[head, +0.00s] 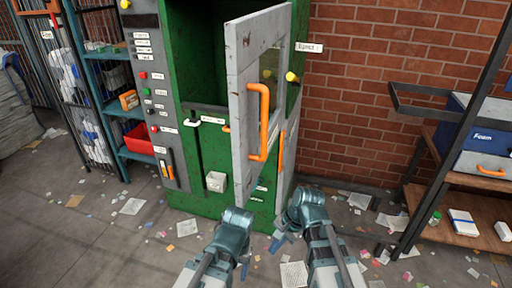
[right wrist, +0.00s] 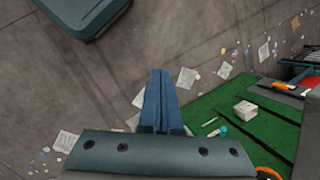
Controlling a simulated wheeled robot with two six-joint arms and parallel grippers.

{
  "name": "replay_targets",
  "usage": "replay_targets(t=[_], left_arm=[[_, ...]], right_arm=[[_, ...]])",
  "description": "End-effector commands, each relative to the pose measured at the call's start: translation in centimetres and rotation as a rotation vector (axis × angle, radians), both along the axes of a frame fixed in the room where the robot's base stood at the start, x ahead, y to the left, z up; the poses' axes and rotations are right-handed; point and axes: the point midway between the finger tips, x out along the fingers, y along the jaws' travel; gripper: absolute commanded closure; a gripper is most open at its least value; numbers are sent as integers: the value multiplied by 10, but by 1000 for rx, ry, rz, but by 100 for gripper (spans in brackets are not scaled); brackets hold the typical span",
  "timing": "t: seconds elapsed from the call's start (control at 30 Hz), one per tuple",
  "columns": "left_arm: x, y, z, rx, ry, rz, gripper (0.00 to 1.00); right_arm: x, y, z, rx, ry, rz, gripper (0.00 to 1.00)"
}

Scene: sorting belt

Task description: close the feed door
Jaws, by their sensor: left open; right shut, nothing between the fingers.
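The feed door (head: 241,110) is a worn grey-white framed panel with a window and an orange handle (head: 262,122). It stands open, swung out from the green cabinet (head: 190,60), whose dark inside shows to its left. My left gripper (head: 236,217) is open, low in the head view near the door's bottom edge; I cannot tell whether it touches. My right gripper (head: 287,232) is just right of the door's bottom. In the right wrist view its blue fingers (right wrist: 157,100) are together and empty, apart from the green surface.
A panel of labelled buttons and switches (head: 151,90) is left of the opening. A white box (head: 216,181) sits low at the cabinet. Shelving with a blue Foam bin (head: 485,140) stands at the right. Paper scraps litter the floor; a brick wall (head: 355,90) is behind.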

Motion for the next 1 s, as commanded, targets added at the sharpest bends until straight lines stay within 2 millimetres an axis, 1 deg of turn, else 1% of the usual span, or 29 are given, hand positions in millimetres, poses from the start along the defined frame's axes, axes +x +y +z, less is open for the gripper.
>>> replay_targets(t=[0.03,0.07,0.1,0.17,0.2,0.27,0.3,0.4,0.5,0.6,0.7,0.83,1.0], left_arm=[[0,0,39,0,0,1,35],[0,0,50,0,0,1,35],[0,0,64,0,0,1,35],[0,0,86,-1,0,2,35],[0,0,100,-1,0,2,35],[0,0,121,-1,0,3,35],[0,0,134,-1,0,3,35],[0,0,163,-1,0,4,35],[0,0,184,0,1,5,35],[0,0,199,0,1,5,35],[0,0,207,0,1,6,35],[0,0,209,-1,1,6,35],[0,0,205,-1,0,6,35]], right_arm=[[9,-4,42,35,20,-87,100],[13,-5,54,58,34,-139,100],[19,-8,72,89,53,-210,100],[28,-12,98,136,84,-315,100],[33,-14,116,168,106,-384,100],[42,-19,141,216,141,-483,100],[47,-22,158,247,164,-547,100],[59,-30,194,321,222,-689,100],[69,-38,223,381,273,-802,100],[76,-44,244,427,315,-884,100],[80,-47,255,457,343,-934,100],[83,-50,260,474,359,-964,100],[83,-48,256,476,362,-968,100]])
